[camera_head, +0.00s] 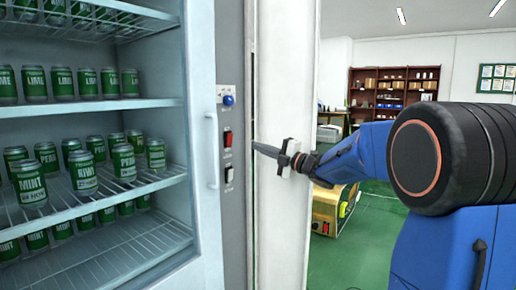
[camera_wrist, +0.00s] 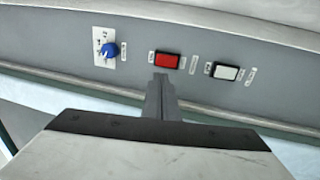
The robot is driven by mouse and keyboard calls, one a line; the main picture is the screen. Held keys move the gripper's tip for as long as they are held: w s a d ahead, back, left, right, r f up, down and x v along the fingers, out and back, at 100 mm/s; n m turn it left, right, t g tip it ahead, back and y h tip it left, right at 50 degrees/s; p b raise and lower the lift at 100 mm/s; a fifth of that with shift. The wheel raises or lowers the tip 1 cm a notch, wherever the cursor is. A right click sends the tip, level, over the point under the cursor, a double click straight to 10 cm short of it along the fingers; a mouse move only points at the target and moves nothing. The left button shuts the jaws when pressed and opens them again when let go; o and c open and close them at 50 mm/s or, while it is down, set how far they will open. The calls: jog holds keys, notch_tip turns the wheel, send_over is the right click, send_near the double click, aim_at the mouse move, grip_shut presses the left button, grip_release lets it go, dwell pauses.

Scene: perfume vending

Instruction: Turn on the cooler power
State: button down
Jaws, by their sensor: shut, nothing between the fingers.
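The cooler (camera_head: 206,150) stands at the left in the head view, with a grey control strip (camera_head: 232,60) along its right side. The strip holds a blue knob (camera_head: 229,100) at the top, a red switch (camera_head: 228,139) in the middle and a white switch (camera_head: 229,174) below. In the wrist view the blue knob (camera_wrist: 110,50) is left, the red switch (camera_wrist: 166,60) central and the white switch (camera_wrist: 226,71) right. My gripper (camera_head: 256,148) is shut and empty. Its tips (camera_wrist: 160,78) appear just below the red switch in the wrist view; contact cannot be told.
Green cans (camera_head: 84,172) fill the cooler's shelves. A vertical handle (camera_head: 212,150) is on its frame, left of the strip. A white pillar (camera_head: 285,60) stands right of the strip, behind my gripper. A brown shelf unit (camera_head: 392,88) stands at the back right. Green floor (camera_head: 370,240) shows.

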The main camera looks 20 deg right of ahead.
aim_at(230, 136)
jog(key=x, duration=1)
jog(key=shift+w+a, duration=0.2)
jog(key=shift+w, duration=0.05)
jog(key=shift+w+a, duration=0.25)
jog(key=shift+w, duration=0.1)
jog(key=shift+w+a+r, duration=0.1)
jog(key=shift+w+r, duration=0.05)
jog(key=shift+r, duration=0.1)
